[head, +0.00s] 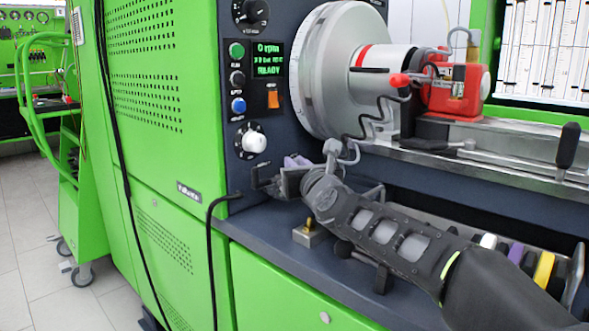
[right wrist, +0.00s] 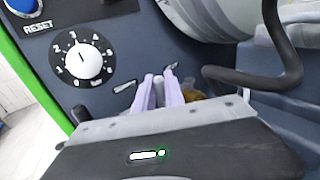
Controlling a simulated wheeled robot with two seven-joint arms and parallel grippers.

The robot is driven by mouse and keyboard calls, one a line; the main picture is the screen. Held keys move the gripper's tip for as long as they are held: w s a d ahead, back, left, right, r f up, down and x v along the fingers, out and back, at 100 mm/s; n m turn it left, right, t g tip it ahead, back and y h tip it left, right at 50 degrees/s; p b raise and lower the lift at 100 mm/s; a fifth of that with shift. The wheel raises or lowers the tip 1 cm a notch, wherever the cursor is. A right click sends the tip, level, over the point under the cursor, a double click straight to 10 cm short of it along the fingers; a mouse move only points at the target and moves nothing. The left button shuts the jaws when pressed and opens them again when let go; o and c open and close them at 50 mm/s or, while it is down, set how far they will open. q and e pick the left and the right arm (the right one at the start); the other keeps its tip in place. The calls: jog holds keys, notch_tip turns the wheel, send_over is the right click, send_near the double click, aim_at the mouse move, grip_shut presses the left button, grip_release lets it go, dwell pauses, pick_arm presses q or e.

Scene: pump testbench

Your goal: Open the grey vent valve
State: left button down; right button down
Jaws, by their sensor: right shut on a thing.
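My right gripper (head: 294,163) reaches in from the lower right to the front of the dark panel, below the white dial. Its pale lilac fingers also show in the right wrist view (right wrist: 164,88), close together. They are shut on the grey vent valve (right wrist: 125,87), of which only small light-grey ends show beside the fingertips. The rest of the valve is hidden by the fingers, so its handle angle is hard to tell. A brass-coloured part (right wrist: 191,95) shows just right of the fingers. My left gripper is not in view.
A white numbered dial (head: 251,140) sits just above the gripper. A large grey drum (head: 325,75) and red pump (head: 460,93) stand to the right. A grey block with brass (head: 308,234) sits on the bench ledge beneath my arm. A black cable (head: 213,240) hangs at left.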

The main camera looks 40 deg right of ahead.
jog(key=c, duration=1.4)
grip_release()
notch_tip(320, 180, up, 10)
jog(key=p, duration=0.7)
jog(key=shift+f, duration=0.15)
jog(key=shift+p, duration=0.35)
jog(key=shift+c, duration=0.3)
